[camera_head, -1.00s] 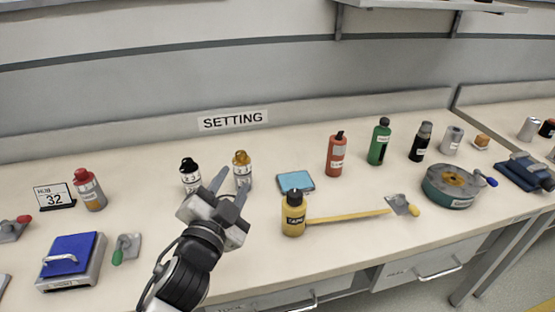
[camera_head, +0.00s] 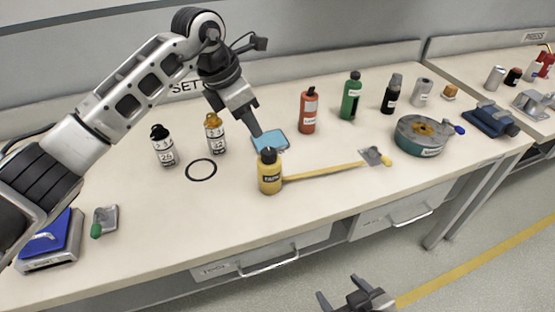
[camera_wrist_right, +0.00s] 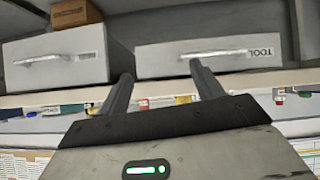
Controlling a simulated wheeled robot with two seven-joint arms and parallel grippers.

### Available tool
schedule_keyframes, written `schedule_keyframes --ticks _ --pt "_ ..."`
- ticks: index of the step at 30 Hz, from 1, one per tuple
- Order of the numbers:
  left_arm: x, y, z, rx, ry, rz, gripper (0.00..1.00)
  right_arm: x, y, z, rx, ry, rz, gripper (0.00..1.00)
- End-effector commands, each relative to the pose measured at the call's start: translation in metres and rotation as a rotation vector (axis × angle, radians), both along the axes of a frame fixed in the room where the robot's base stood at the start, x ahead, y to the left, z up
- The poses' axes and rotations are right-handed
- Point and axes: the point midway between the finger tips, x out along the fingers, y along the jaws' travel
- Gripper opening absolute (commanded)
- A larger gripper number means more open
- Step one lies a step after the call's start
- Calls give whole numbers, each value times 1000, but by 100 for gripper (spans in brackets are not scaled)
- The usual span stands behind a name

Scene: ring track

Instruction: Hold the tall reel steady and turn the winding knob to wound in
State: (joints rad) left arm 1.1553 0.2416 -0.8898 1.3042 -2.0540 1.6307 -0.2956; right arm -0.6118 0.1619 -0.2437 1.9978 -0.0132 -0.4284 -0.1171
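A low round green reel (camera_head: 418,140) with a brown centre and a white label stands at the right of the bench in the head view. A blue knob (camera_head: 459,129) sticks out at its right side. My left gripper (camera_head: 257,134) points down over the blue pad, behind the yellow bottle, well left of the reel. Its fingers overlap in this view, so their gap is hidden. My right gripper (camera_head: 342,292) is low in front of the bench, below the drawers. The right wrist view shows its fingers (camera_wrist_right: 163,88) apart, with nothing between them.
Red (camera_head: 308,112), green (camera_head: 350,97) and black (camera_head: 391,95) bottles stand behind. A blue device (camera_head: 490,120) sits right of the reel.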

Motion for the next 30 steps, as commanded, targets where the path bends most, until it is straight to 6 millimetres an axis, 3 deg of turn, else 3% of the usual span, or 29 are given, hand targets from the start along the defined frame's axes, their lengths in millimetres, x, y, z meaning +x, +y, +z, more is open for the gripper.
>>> schedule_keyframes --ticks 5,15,24,30 --pt "0 -1 0 -4 0 -1 36 38 30 30 -354 -187 336 77" --pt "-1 -1 0 -6 0 -1 36 90 75 91 -1309 -618 991 77" --pt "-1 -1 0 -7 1 -1 36 117 86 131 -2157 -862 1376 77" --pt "-1 -1 0 -7 1 -1 36 124 86 141 -2458 -900 1487 77"
